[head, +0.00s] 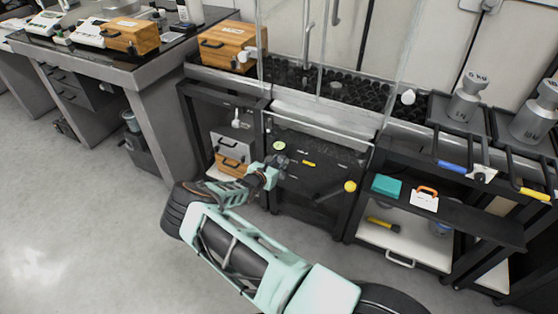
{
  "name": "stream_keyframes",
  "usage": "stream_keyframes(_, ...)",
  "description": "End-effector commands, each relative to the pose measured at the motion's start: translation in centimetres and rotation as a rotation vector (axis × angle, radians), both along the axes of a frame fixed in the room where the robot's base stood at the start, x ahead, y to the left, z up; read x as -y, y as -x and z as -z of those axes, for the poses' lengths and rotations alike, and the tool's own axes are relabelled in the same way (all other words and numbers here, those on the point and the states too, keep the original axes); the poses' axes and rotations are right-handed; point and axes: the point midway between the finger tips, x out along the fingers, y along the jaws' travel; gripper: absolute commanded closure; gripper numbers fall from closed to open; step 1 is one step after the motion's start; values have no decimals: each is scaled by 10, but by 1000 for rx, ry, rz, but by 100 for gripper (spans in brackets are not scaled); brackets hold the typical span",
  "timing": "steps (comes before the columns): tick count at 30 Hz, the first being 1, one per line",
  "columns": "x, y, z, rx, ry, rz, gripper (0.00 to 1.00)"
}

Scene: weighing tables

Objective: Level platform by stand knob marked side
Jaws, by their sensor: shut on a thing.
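The stand (310,185) is a dark unit in the middle, below a clear glass enclosure, with a speckled dark platform top (320,143). A small round yellow-green spot (279,145), perhaps a level bubble, shows at its left. A yellow mark (309,163) lies near the middle of its front, and a yellow round knob (350,186) sticks out at the right. My gripper (280,162) is at the left of the stand's front, shut on a small dark part that looks like the left stand knob. The fingers hide most of that part. The platform's tilt is too small to tell.
Wooden boxes (229,45) stand on the counter to the left. At right, a shelf holds a teal block (386,185) and an orange-handled white item (425,199). Large metal weights (467,98) stand behind. The floor at left is clear.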

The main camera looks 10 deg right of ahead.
Motion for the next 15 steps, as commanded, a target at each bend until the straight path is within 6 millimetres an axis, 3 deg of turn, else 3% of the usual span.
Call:
stream_keyframes(11,0,0,0,3,-3,1,99)
stream_keyframes(12,0,0,0,3,-2,0,74)
stream_keyframes(15,0,0,0,2,-3,0,63)
